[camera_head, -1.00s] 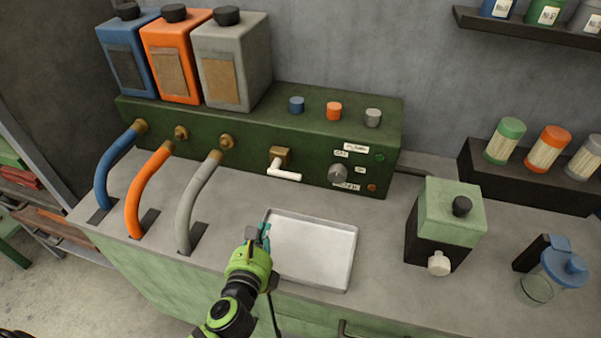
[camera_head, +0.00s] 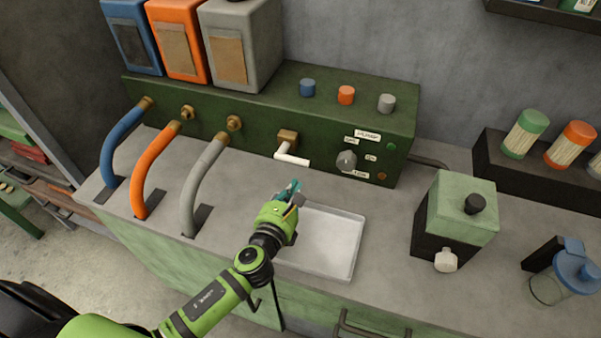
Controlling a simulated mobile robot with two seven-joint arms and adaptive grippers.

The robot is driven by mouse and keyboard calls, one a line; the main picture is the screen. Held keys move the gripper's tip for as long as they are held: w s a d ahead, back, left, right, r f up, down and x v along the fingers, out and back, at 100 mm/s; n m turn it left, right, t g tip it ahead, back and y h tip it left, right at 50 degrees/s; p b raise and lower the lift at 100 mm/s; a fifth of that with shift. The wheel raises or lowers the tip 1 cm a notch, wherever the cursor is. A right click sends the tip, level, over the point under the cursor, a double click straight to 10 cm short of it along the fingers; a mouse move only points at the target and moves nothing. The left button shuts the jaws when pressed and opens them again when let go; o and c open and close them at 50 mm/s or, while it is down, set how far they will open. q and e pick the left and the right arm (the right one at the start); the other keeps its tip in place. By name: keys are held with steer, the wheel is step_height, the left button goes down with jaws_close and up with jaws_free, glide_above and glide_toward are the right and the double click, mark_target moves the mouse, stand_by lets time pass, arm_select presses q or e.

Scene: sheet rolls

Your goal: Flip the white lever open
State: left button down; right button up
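The white lever (camera_head: 292,155) sticks out from a brass fitting (camera_head: 287,138) on the front of the green machine (camera_head: 330,120), its handle pointing right. My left gripper (camera_head: 290,188) is a little below and in front of the lever, apart from it, above the left back corner of the white tray (camera_head: 348,243). Its teal fingertips point up toward the lever. The fingers are small and partly overlap here, so I cannot tell whether they are open or shut. My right gripper is not in view.
Blue, orange and grey hoses (camera_head: 195,185) curve down at the left. A grey knob (camera_head: 346,161) sits right of the lever. A green and black box (camera_head: 455,215) and a blue-lidded jar (camera_head: 565,275) stand at the right. The counter between tray and box is clear.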

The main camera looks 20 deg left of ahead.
arm_select(q)
steer(key=w, duration=0.4)
steer(key=shift+w+d+f, duration=0.1)
steer(key=shift+w+f, duration=0.1)
steer(key=shift+f, duration=0.1)
steer(key=shift+w, duration=0.5)
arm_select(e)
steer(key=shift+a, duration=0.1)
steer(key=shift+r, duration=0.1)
